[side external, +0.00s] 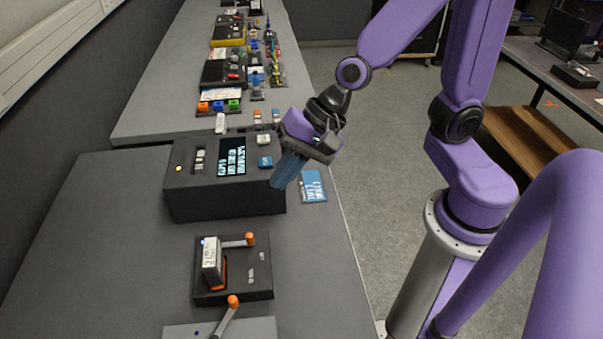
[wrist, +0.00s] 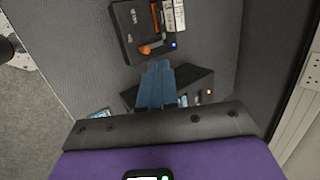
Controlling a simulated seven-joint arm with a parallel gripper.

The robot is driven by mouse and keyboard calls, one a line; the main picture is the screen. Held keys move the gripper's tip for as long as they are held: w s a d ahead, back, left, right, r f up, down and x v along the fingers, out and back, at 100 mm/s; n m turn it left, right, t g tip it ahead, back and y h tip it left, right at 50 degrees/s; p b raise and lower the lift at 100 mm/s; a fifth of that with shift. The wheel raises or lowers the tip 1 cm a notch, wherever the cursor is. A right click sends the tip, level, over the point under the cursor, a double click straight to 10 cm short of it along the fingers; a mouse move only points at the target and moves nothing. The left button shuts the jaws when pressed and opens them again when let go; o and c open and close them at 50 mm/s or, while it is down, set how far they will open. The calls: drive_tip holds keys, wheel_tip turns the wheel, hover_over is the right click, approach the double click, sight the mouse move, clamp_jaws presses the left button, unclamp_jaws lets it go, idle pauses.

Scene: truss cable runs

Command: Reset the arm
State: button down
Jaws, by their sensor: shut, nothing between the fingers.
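My gripper (side external: 284,178) has blue fingers and hangs from my purple arm at the right edge of the dark box (side external: 228,204) in the side view. The fingers are shut with nothing between them and point down and to the left. In the wrist view my gripper (wrist: 157,70) also shows as blue fingers held together. Below them in that picture is the dark box, partly hidden by the fingers and the gripper body. I cannot tell whether the fingertips touch anything.
A black base with an orange-ended lever (side external: 250,239) stands in front of the box, and it also shows in the wrist view (wrist: 145,50). A blue card (side external: 313,187) lies right of the box. Several small devices (side external: 226,70) fill the back table. The left of the front table is clear.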

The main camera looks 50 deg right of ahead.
drive_tip(key=s+d+r+n+g+h, duration=0.1)
drive_tip(key=s+d+n+g+h, duration=0.2)
drive_tip(key=s+d+n, duration=0.9)
drive_tip(key=s+n+h, duration=0.1)
drive_tip(key=n+h, duration=0.1)
drive_tip(key=n, duration=0.7)
drive_tip(key=shift+g+h, duration=0.3)
